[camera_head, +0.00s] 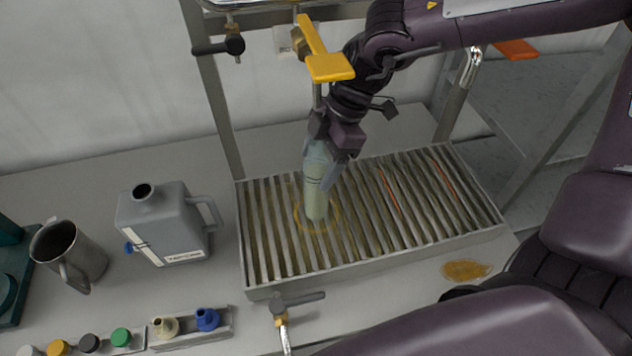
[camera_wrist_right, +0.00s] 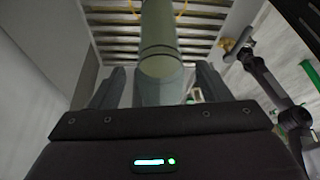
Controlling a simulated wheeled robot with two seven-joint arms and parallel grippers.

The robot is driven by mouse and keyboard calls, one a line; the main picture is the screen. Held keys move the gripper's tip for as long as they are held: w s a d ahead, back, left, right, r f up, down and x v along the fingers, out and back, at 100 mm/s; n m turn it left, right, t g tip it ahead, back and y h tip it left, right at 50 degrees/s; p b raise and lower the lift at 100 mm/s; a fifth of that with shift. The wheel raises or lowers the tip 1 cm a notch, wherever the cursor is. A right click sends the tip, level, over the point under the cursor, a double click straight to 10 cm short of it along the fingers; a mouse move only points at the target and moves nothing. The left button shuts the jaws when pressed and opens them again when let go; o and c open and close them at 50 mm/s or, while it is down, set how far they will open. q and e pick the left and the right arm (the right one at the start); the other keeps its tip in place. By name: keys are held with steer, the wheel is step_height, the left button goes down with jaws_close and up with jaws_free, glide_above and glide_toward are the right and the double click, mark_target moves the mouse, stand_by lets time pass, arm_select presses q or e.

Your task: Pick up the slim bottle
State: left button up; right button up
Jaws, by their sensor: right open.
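The slim bottle (camera_head: 316,200) is pale green and stands upright on the slatted metal grate (camera_head: 372,268), under the yellow-handled tap. My right gripper (camera_head: 328,168) reaches down over its upper part, with a finger on either side. In the right wrist view the bottle (camera_wrist_right: 160,50) runs between the two open fingers (camera_wrist_right: 158,88), with a dark ring around it. The gripper is open; whether a finger touches the bottle cannot be told.
A yellow-handled tap (camera_head: 330,67) hangs close to my right wrist. A grey jug (camera_head: 165,225) and a steel cup (camera_head: 70,250) stand left of the grate. A small rack (camera_head: 190,328) and a front valve (camera_head: 290,302) are nearer. A brown puddle (camera_head: 466,270) lies at right.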

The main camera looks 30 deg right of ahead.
steer(key=c, duration=1.5)
jaws_close()
steer(key=shift+d+r, duration=0.15)
steer(key=shift+r, duration=0.05)
